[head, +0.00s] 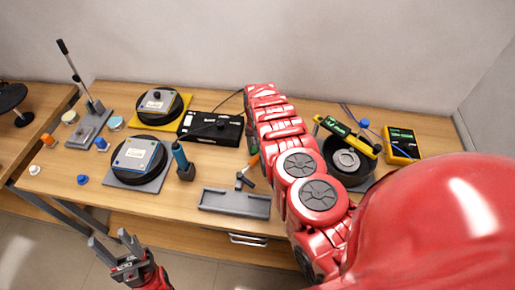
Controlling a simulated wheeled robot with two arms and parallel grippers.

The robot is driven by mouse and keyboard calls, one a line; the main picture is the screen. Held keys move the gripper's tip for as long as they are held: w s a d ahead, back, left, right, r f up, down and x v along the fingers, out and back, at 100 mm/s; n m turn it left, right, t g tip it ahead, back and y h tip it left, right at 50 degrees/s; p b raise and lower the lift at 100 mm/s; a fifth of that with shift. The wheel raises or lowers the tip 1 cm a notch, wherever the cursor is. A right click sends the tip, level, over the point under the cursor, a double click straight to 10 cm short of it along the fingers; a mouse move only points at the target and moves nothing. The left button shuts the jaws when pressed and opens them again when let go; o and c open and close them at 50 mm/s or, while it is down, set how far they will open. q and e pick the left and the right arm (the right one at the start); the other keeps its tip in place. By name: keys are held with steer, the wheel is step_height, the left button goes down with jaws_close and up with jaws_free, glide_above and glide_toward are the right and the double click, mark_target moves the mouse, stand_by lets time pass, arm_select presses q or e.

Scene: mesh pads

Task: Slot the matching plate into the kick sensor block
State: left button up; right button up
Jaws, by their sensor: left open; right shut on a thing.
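A second silver plate (157,101) lies on a black round pad on a yellow base. A black box with small marks (212,128) lies behind the middle of the table; I cannot tell whether it is the kick sensor block. My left gripper (112,244) is open and empty, low in front of the table's left part. My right arm reaches across the table; its gripper and anything in it are hidden.
A pedal with an upright rod (87,130) and small knobs stand at left. A dark round drum (349,160) and yellow meter (402,145) are at right.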

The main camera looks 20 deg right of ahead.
mark_target(257, 149)
jaws_close()
steer(key=shift+r, duration=0.15)
steer(key=shift+w+r, duration=0.1)
steer(key=shift+r, duration=0.45)
step_height(257, 149, up, 7)
steer(key=b, duration=0.3)
steer(key=shift+f, duration=0.1)
steer(key=w+r+n+b, duration=0.2)
steer(key=w+r, duration=0.3)
steer(key=r, duration=0.3)
steer(key=shift+a+r+b, duration=0.15)
steer(key=shift+a+b, duration=0.3)
steer(key=shift+b, duration=0.35)
